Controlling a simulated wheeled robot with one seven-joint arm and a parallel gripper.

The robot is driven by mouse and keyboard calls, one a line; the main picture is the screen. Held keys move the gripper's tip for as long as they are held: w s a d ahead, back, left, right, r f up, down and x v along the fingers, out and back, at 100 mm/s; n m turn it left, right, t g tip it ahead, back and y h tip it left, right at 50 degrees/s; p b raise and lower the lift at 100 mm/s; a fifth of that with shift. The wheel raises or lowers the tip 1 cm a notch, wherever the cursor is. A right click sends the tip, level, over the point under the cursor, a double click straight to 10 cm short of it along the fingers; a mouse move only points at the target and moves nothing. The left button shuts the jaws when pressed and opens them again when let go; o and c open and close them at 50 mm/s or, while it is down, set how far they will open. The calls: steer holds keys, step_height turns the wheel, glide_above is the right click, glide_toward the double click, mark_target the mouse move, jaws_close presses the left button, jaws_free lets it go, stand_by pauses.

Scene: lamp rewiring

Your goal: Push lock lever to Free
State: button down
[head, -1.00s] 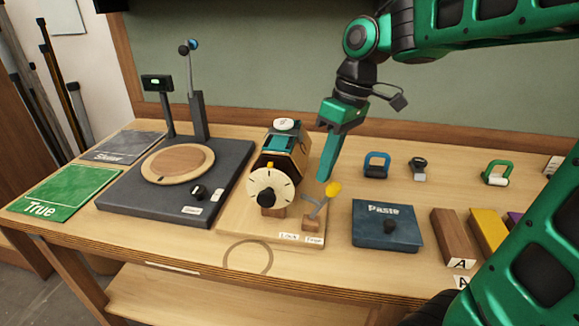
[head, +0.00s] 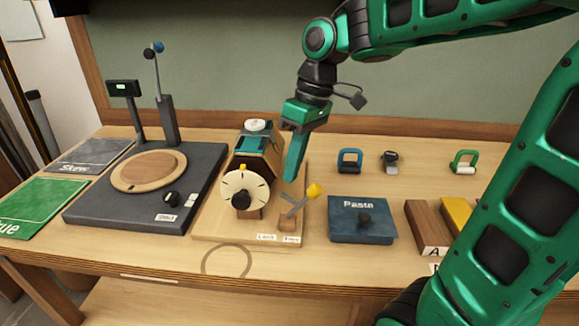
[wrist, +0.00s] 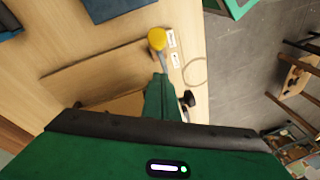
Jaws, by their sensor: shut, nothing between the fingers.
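The lock lever (head: 298,208) is a thin grey arm with a yellow tip (head: 314,190). It rises from a small wooden block on the light wooden base and leans to the right, the side of the Free label (head: 291,239). The Lock label (head: 266,238) is to its left. My gripper (head: 290,179) is shut and empty, pointing down just left of the yellow tip. In the wrist view the yellow knob (wrist: 157,38) shows just beyond my fingertips (wrist: 161,77). I cannot tell whether they touch the lever.
A pale dial (head: 246,190) with a black knob stands left of the lever, before a dark housing. A blue Paste box (head: 362,222) is close on the right. Wooden and yellow blocks stand farther right. A dark-based balance plate (head: 205,205) lies left.

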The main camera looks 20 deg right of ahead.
steer(key=w+v, duration=0.2)
steer(key=v, duration=0.9)
steer(key=shift+r, duration=0.25)
steer(key=shift+w, duration=0.15)
stand_by(0.3)
